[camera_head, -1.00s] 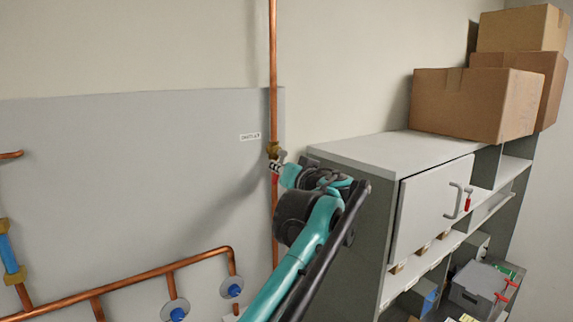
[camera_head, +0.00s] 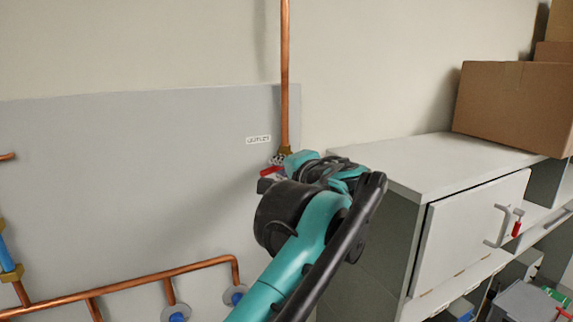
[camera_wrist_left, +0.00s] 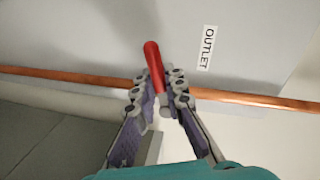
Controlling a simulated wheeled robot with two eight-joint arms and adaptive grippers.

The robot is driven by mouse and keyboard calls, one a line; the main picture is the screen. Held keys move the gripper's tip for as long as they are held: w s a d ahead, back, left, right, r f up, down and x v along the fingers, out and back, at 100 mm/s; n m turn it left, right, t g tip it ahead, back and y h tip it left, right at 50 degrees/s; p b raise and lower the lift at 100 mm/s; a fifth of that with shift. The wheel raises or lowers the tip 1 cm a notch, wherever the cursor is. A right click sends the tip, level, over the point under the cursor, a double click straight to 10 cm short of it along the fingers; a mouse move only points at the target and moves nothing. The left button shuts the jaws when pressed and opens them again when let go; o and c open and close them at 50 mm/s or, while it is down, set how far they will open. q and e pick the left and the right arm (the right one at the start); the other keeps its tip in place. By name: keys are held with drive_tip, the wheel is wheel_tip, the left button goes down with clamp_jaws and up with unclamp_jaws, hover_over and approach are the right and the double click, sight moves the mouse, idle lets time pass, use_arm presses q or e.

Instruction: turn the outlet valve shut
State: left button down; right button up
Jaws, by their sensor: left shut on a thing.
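The outlet valve (camera_head: 284,152) is a brass body on the upright copper pipe, just under the "OUTLET" label (camera_head: 258,140). Its red lever handle (camera_head: 271,171) points left, across the pipe, with a slight tilt. In the left wrist view the red handle (camera_wrist_left: 153,62) stands out between the fingers, and its tip reaches past them on the panel side. My left gripper (camera_wrist_left: 160,88) is shut on the handle; in the head view the gripper (camera_head: 277,164) is at the valve, and its wrist hides the pipe below. My right gripper is not in view.
A grey cabinet (camera_head: 440,155) stands close to the right of my arm, with a cardboard box (camera_head: 515,105) on top. Lower copper pipes (camera_head: 140,283) with blue-knobbed valves run along the panel (camera_head: 130,190). The wall area left of the valve is clear.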

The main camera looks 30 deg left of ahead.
use_arm(q)
drive_tip(key=shift+r+m+g, duration=0.3)
drive_tip(key=shift+r+m, duration=0.15)
drive_tip(key=shift+m, duration=0.55)
drive_tip(key=shift+p, duration=0.3)
drive_tip(key=c, duration=1.6)
unclamp_jaws()
drive_tip(key=shift+o, duration=0.2)
drive_tip(key=v, duration=1.2)
drive_tip(key=shift+w+d+f, duration=0.1)
